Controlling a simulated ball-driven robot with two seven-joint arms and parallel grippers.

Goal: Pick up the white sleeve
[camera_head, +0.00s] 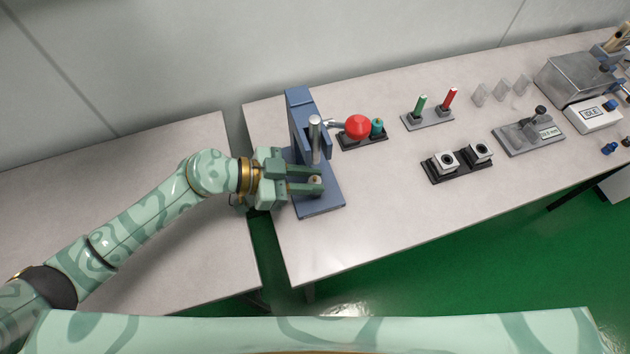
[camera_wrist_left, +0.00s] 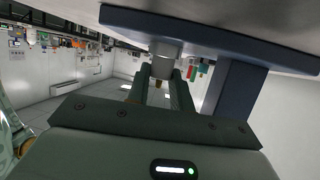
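A small pale round piece with a dark centre, which looks like the white sleeve (camera_head: 316,180), stands on the base of the blue press (camera_head: 320,204), below its metal ram. My left gripper (camera_head: 314,182) reaches in from the left, with one fingertip on each side of the piece. In the left wrist view a pale grey cylinder (camera_wrist_left: 166,50) shows at the fingertips, against the blue press base (camera_wrist_left: 215,38). I cannot tell whether the fingers touch it or only surround it. My right gripper is not in view.
A red ball (camera_head: 358,126) and a teal cylinder (camera_head: 377,126) are right of the press. A black holder (camera_head: 456,175) carries two white blocks with dark holes. The table's front middle is clear.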

